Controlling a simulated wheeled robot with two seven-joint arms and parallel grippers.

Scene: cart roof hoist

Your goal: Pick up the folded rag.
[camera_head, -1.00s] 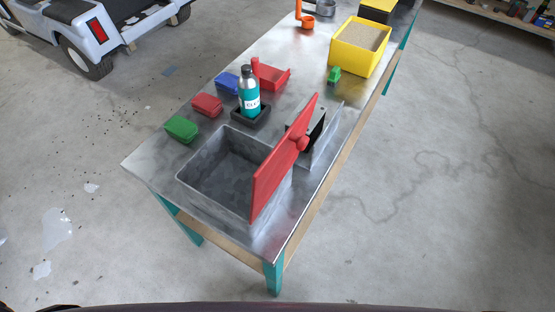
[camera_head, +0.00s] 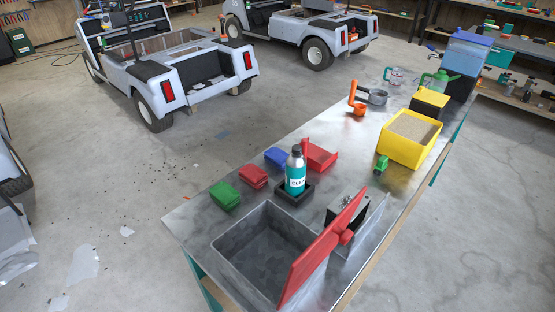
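Three small folded-looking bundles lie in a row near the left edge of the metal-topped bench (camera_head: 330,140): a green one (camera_head: 225,195), a red one (camera_head: 253,177) and a blue one (camera_head: 278,157). They look like folded cloths, and I cannot tell which of them the task means. They lie apart from each other, just left of a teal bottle (camera_head: 295,172) that stands in a dark square holder. Neither of my grippers is in view.
An open grey bin (camera_head: 228,240) with a raised red lid (camera_head: 322,250) stands at the near end. A red tray (camera_head: 320,156), a yellow sand-filled box (camera_head: 397,152), an orange tool (camera_head: 356,100) and a green piece (camera_head: 381,166) lie farther back. White carts (camera_head: 165,85) stand beyond on open floor.

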